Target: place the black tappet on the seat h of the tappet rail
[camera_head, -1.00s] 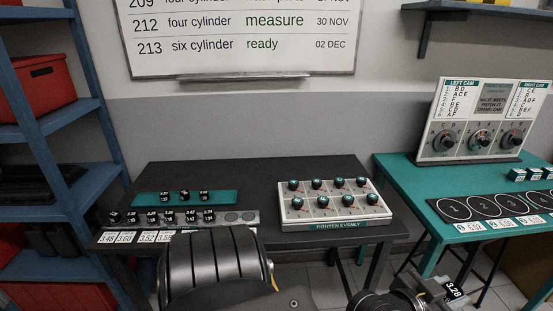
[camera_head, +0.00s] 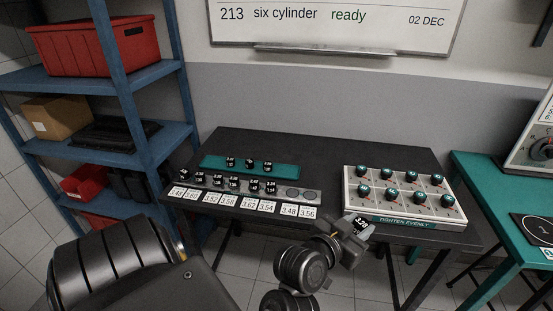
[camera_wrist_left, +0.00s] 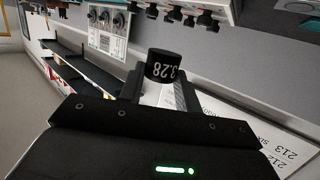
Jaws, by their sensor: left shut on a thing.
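My left gripper (camera_head: 352,236) is shut on a black tappet (camera_head: 361,224) marked 3.28. It holds the tappet in front of the dark table, near the left front corner of the tightening board. In the left wrist view, the tappet (camera_wrist_left: 165,66) sits upright between the fingertips (camera_wrist_left: 158,92). The grey tappet rail (camera_head: 250,193) lies on the table, left of the gripper. Several black tappets stand on it. Two round seats at its right end are empty; seat letters are too small to read. The right gripper is not in view.
A teal tray (camera_head: 285,171) with three black tappets lies behind the rail. White number cards (camera_head: 290,210) line the rail's front. The white tightening board (camera_head: 400,220) with several teal-topped knobs is to the right. A blue shelf (camera_head: 118,85) stands left.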

